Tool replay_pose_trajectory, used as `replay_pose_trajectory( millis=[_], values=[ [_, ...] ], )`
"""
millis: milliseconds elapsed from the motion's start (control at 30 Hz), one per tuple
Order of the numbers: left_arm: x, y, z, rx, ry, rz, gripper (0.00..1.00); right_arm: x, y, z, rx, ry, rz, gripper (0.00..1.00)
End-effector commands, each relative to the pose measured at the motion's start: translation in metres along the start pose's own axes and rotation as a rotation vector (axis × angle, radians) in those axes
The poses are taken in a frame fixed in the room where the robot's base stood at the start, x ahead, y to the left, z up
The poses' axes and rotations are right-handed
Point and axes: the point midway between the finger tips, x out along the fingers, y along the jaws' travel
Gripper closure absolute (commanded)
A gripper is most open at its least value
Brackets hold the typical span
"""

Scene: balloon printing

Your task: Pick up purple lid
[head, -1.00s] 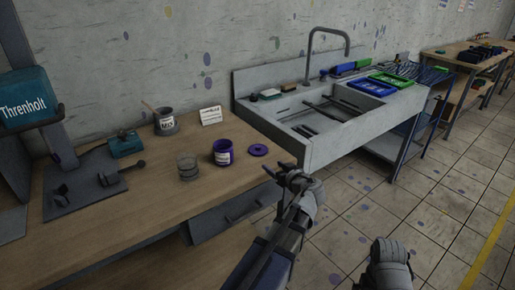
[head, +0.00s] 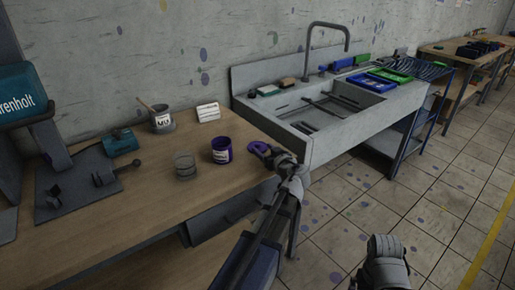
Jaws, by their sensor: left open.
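The purple lid (head: 259,147) lies on the wooden table near its right end, just right of a purple jar (head: 222,150) with a white label. My left gripper (head: 267,152) is open at the lid's right side, and its fingertips partly cover the lid. I cannot tell whether the fingers touch it. My right arm's end shows at the bottom right, away from the table; its fingers are hidden.
A clear glass (head: 185,166) stands left of the jar. A grey mixing cup (head: 161,119) and a white card (head: 208,112) stand behind. The sink (head: 322,150) borders the table on the right. The front of the table (head: 130,225) is clear.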

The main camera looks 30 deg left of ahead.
Motion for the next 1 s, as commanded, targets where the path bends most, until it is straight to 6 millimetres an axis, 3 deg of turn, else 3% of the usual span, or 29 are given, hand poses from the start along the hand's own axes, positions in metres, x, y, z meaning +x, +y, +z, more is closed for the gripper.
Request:
replay_pose_trajectory(
  millis=[233,533,1000],
  values=[
    [0.038,0.005,0.003,-0.002,-0.001,-0.002,0.38,0.011,-0.001,-0.001,0.0,0.0,0.0,0.0],
    [0.042,0.004,0.002,-0.001,-0.001,0.0,0.39,0.01,-0.001,-0.001,0.0,0.0,0.0,0.0],
    [0.042,0.004,0.002,0.0,-0.001,0.0,0.92,0.01,-0.001,-0.001,0.0,0.0,0.0,0.0]
  ],
)
